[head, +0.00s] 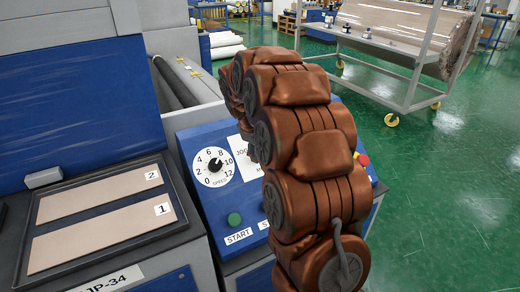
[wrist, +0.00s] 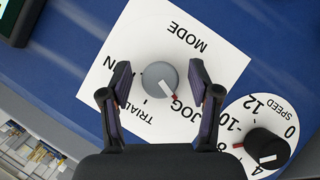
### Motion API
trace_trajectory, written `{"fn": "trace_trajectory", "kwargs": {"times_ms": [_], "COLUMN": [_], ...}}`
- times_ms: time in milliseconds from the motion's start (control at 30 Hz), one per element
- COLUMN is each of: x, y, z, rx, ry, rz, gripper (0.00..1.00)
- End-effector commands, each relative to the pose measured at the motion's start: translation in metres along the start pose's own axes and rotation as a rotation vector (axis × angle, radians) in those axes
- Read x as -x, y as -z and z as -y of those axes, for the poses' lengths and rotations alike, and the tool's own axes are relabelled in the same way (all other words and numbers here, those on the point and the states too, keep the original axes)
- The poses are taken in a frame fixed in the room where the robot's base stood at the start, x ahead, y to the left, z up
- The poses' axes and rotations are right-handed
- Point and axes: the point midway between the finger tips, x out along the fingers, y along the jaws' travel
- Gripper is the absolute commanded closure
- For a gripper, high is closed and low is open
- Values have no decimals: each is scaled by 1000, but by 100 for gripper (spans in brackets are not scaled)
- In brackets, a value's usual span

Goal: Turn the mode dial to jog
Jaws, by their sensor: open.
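The mode dial (wrist: 160,78) is a round grey knob on a white plate (wrist: 215,60) on a blue panel. Its white pointer with a red tip points to the lower right, toward the JOG label. The labels appear upside down; TRIAL is at the lower left, and RUN at the left is partly hidden by a finger. My gripper (wrist: 160,73) is open, with one finger on each side of the knob and a visible gap to both. In the head view my arm hides the dial and gripper; only part of the white plate (head: 243,158) shows.
A black speed knob (wrist: 267,148) on a white scale sits close by at the lower right in the wrist view. In the head view a green START button (head: 235,219) is below it, and a red button (head: 362,159) is right of my arm.

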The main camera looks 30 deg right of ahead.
Motion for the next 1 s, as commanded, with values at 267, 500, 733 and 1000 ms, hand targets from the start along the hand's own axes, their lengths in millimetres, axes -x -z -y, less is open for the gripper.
{"fn": "trace_trajectory", "kwargs": {"times_ms": [267, 500, 733, 1000], "x": [16, 62, 100, 119], "y": [0, 2, 1, 0], "z": [0, -1, 0, 0], "rx": [0, -1, 0, 0], "ry": [0, -3, -3, 1], "rz": [0, -5, -5, 0], "gripper": [38, 38, 38, 38]}}
